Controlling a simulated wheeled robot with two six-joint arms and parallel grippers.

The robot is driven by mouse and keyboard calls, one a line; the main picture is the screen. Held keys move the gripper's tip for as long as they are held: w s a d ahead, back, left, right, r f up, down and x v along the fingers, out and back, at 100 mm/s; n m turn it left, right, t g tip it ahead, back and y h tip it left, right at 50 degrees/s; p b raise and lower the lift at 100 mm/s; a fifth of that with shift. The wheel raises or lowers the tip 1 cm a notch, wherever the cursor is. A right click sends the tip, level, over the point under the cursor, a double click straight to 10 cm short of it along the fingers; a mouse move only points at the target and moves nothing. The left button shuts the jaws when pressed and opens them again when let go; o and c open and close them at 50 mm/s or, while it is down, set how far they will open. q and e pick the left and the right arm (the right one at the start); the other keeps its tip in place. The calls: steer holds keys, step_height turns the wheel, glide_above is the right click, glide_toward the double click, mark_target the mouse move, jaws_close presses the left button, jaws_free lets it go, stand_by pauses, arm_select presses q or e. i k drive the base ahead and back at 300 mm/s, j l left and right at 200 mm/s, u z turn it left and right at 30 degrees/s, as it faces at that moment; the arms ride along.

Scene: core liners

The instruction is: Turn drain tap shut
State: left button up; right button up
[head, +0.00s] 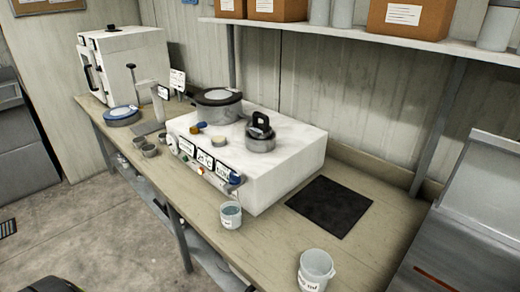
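The drain tap (236,178), with a blue handle, sticks out of the front face of a white box-shaped bath unit (285,185), near its right front corner. The tap is too small to tell how its handle is turned. A small pale beaker (231,218) stands on the bench just below the tap and seems to hold liquid. I cannot tell whether anything is flowing into it. Neither of my grippers is in view.
A lidded grey pot (218,108) and a smaller pot with a black handle (260,140) sit on the bath unit. A white bucket (315,270) stands at the bench's front right. A black mat (328,207) lies bare. A shelf with boxes (403,18) hangs above.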

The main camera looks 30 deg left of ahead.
mark_target(234, 179)
steer(key=j+u, duration=0.2)
steer(key=u, duration=0.15)
steer(key=j+u, duration=0.15)
steer(key=u, duration=0.25)
steer(key=i+j+u, duration=0.1)
steer(key=u, duration=0.25)
steer(key=j, duration=0.1)
